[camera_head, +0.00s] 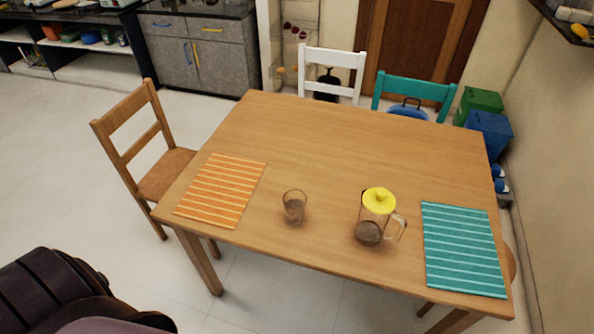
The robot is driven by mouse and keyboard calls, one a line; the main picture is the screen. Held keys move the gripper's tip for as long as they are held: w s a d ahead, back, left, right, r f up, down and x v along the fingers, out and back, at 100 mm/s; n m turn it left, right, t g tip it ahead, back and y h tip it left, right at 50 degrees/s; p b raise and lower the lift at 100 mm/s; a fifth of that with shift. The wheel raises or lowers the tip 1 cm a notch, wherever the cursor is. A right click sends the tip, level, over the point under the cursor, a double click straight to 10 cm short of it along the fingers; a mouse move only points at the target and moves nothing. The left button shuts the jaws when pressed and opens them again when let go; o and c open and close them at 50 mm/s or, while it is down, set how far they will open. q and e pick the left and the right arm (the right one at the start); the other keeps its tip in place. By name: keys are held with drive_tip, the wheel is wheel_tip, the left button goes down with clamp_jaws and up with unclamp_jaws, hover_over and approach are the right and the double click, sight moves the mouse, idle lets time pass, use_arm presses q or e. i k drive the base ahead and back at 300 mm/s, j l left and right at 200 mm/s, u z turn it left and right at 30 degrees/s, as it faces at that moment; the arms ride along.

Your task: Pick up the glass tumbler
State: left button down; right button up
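The glass tumbler (294,208) stands upright on the wooden table (350,143), near the table's front edge and left of its middle. It is clear, and the brown table shows through it. I cannot tell whether it holds anything. Neither of my grippers is in view.
A glass pitcher with a yellow lid (378,200) stands right of the tumbler, its handle to the right. An orange striped placemat (221,190) lies left, a teal one (462,249) right. Chairs in wood (127,136), white (331,60) and teal (414,87) surround the table. The table's back half is clear.

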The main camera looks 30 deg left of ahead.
sight(295, 217)
drive_tip(key=j+u, duration=0.1)
drive_tip(key=u, duration=0.7)
drive_tip(key=i+l, duration=0.05)
